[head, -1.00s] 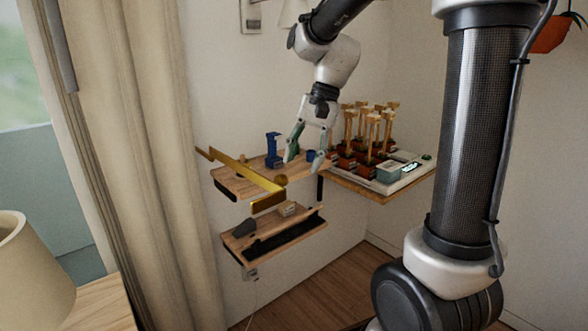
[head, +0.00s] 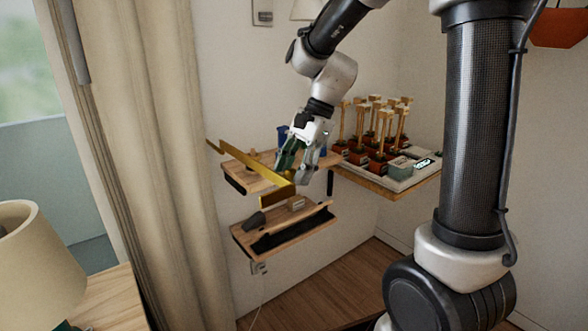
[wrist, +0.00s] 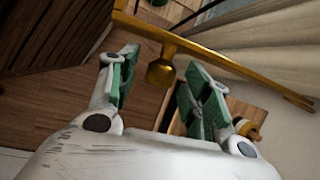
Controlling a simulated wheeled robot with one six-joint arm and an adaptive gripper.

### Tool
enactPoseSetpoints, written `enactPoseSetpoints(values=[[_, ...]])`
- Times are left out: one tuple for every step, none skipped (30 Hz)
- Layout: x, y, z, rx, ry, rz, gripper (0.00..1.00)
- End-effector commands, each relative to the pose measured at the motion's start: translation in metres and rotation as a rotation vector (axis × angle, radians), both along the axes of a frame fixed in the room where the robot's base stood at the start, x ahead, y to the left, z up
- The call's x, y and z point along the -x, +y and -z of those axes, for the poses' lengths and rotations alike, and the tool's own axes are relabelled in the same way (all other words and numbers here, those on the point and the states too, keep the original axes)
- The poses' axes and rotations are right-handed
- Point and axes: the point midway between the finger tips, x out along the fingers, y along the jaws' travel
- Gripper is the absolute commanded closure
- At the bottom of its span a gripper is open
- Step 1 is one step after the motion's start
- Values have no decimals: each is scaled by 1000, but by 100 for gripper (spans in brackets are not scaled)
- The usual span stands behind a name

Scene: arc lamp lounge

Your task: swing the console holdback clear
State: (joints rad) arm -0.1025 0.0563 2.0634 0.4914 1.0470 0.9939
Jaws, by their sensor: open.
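The holdback is a brass-coloured bar (head: 246,166) reaching across the front of the upper wooden console shelf (head: 238,169), its near end beside my gripper. In the wrist view the bar (wrist: 215,58) runs diagonally across the top, and a rounded brass knob (wrist: 160,72) hangs from it. My gripper (head: 298,172) is open and empty, low over the shelf near the bar's knob end. In the wrist view its green-padded fingers (wrist: 160,85) stand either side of the knob; I cannot tell whether either touches it.
A blue object (head: 282,136) stands partly hidden behind my gripper. A lower shelf (head: 240,238) holds a dark object and a small block. At right, a side shelf (head: 425,189) carries several potted, wooden-topped pieces. A curtain (head: 140,150) hangs at left, near a lampshade (head: 38,260).

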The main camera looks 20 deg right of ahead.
Motion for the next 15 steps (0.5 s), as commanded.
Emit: enactPoseSetpoints(values=[[0,0,0,0,0,0,51],[0,0,0,0,0,0,51],[0,0,0,0,0,0,51],[0,0,0,0,0,0,51],[0,0,0,0,0,0,51],[0,0,0,0,-1,0,55],[0,0,0,0,-1,0,60],[0,0,0,0,-1,0,66],[0,0,0,0,-1,0,73],[0,0,0,1,-1,1,78],[0,0,0,1,-1,1,84],[0,0,0,1,-1,1,91],[0,0,0,1,-1,1,97],[0,0,0,1,-1,1,100],[0,0,0,1,-1,1,100]])
